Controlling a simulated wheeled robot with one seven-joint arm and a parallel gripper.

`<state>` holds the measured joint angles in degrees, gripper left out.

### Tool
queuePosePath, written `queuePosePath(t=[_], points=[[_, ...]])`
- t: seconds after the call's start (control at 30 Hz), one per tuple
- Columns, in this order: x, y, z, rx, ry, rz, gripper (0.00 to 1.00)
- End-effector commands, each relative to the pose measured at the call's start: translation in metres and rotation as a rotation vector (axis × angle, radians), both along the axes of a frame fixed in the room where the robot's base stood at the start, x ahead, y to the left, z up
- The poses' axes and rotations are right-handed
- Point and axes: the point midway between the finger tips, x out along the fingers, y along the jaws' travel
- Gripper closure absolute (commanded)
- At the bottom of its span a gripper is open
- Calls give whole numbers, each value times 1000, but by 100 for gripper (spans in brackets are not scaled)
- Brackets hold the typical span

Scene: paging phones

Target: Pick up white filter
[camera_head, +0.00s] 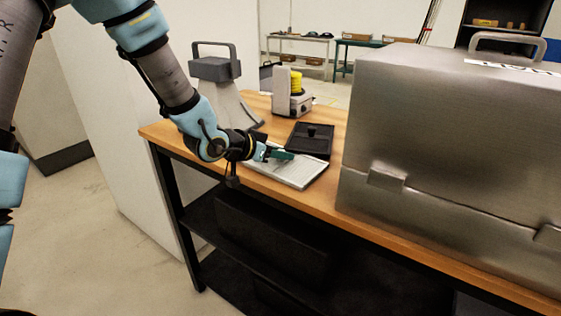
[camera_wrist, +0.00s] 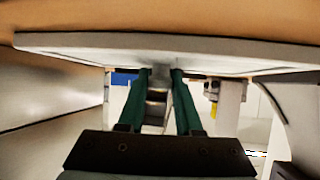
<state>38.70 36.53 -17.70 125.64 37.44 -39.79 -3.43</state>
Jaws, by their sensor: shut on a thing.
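The white filter (camera_head: 297,174) is a flat, pale rectangular panel at the front edge of the wooden table in the head view. My gripper (camera_head: 282,155), with green fingers, is over its far part. In the wrist view the filter (camera_wrist: 75,44) spans the top of the picture as a white slab, seen nearly edge-on. My gripper (camera_wrist: 166,80) is shut on a small grey grip part of the filter between its fingertips. I cannot tell whether the filter rests on the table or is slightly above it. My arm hides its left end.
A large metal case (camera_head: 450,150) stands close on the right. A black tray (camera_head: 309,142) lies just behind the filter. A grey device with a yellow coil (camera_head: 293,92) and a grey handled stand (camera_head: 222,90) are farther back. The table (camera_head: 330,196) has a narrow bare front strip.

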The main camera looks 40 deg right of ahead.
Motion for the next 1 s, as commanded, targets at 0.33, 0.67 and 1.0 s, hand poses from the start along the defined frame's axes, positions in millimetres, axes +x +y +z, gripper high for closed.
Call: queuePosePath(t=[0.33,0.67,1.0], points=[[0,0,12,-1,0,0,100],[1,15,36,1,0,2,100],[-5,105,36,2,1,5,100]])
